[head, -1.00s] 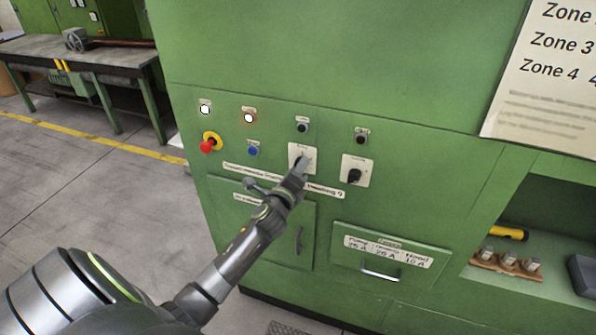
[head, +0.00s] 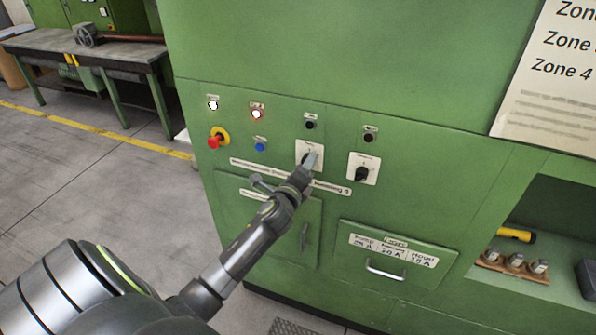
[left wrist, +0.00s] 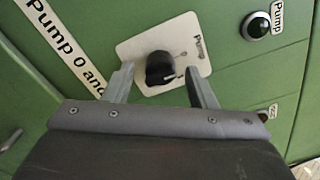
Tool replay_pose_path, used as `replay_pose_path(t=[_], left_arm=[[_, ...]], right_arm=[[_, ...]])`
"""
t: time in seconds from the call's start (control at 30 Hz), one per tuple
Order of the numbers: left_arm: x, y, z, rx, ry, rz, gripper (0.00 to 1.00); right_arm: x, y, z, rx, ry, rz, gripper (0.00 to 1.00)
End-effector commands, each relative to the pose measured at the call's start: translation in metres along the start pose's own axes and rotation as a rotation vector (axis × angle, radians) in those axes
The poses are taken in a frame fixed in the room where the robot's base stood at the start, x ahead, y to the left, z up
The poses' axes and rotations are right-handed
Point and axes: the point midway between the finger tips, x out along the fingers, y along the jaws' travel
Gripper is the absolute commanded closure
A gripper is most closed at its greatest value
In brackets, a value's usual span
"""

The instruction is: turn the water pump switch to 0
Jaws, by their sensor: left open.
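The water pump switch is a black rotary knob (left wrist: 160,68) on a white plate labelled "Pump" in the left wrist view. Its marks are too small to read surely. In the head view the switch plate (head: 301,148) shows on the green cabinet, with its knob mostly hidden behind my gripper. My left gripper (head: 310,160) is at this plate. In the left wrist view its open fingers (left wrist: 159,72) stand on either side of the knob, with gaps between them and the knob. My right gripper is not in view.
A second black rotary switch (head: 361,174) is close on the right. A red emergency knob (head: 214,141), a blue button (head: 260,144) and lit lamps are left and above. A drawer handle (head: 386,269) is below. An open shelf with a yellow torch (head: 516,235) is at right.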

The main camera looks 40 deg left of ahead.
Motion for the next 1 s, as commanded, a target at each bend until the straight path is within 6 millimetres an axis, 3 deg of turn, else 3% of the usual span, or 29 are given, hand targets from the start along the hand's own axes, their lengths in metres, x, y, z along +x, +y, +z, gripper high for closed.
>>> replay_pose_path(t=[0.17, 0.8, 1.0], left_arm=[[-0.018, 0.002, -0.001, -0.001, 0.001, 0.000, 0.49], [-0.142, 0.003, -0.001, -0.002, 0.000, 0.002, 0.49], [-0.166, 0.002, -0.001, -0.001, 0.000, 0.002, 0.49]], right_arm=[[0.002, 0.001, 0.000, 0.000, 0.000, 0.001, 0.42], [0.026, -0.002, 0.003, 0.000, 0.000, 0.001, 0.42], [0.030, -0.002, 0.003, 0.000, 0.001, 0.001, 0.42]])
